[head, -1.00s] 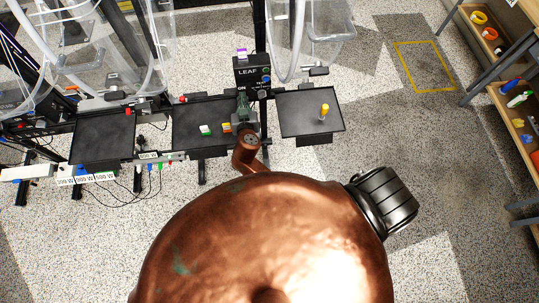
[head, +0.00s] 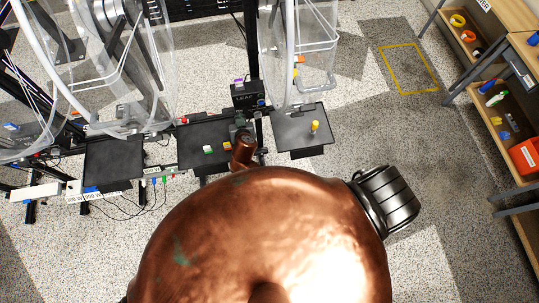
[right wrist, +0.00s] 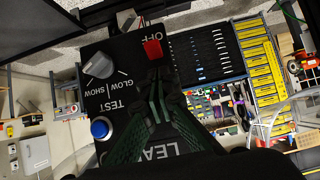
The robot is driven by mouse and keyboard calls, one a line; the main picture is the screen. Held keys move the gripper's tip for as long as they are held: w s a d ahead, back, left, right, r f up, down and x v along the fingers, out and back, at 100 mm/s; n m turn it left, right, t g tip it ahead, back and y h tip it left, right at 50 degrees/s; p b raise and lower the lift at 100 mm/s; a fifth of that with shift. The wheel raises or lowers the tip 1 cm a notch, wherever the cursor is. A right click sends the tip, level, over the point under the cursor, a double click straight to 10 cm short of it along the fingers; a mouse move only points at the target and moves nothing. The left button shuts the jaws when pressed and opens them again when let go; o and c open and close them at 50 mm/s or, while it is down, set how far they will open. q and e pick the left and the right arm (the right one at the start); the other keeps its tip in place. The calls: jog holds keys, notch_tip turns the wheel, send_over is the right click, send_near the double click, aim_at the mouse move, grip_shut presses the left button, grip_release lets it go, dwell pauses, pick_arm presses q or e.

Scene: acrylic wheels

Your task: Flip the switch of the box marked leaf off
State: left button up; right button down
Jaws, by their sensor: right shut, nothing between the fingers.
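The black box marked LEAF (head: 247,94) stands on a post behind the trays in the head view. In the right wrist view its panel (right wrist: 112,72) is close and upside down. A red switch (right wrist: 152,49) sits beside the word OFF. My right gripper (right wrist: 158,72) is shut and empty, its green fingertips at or just short of the red switch. I cannot tell whether they touch. The fingers cover part of the panel around the switch. In the head view the right gripper (head: 241,124) is small, just in front of the box. My left gripper is out of view.
The box also carries a grey knob (right wrist: 98,65) and a blue button (right wrist: 101,128). Black trays stand at left (head: 112,163), middle and right (head: 297,140); a yellow piece (head: 315,127) stands on the right one. Clear acrylic wheels (head: 135,60) rise behind. Open floor lies at right.

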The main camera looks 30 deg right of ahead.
pick_arm(q)
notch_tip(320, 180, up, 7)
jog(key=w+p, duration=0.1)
jog(key=p, duration=0.5)
pick_arm(e)
jog(key=r+v, duration=0.1)
jog(key=v, duration=0.9)
pick_arm(q)
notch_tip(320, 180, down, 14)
jog(key=b, duration=1.4)
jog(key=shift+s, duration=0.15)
pick_arm(e)
jog(key=s+d+f+n+g, duration=0.1)
jog(key=s+f, duration=0.2)
jog(key=f, duration=1)
jog(key=s+d+f+n+g+y, duration=0.1)
jog(key=s+f, duration=0.3)
jog(key=f, duration=0.9)
jog(key=s+d+f+n+g, duration=0.1)
jog(key=s+d+f+g, duration=0.2)
jog(key=f, duration=1)
jog(key=shift+s+n+y, duration=0.4)
jog(key=shift+s, duration=0.35)
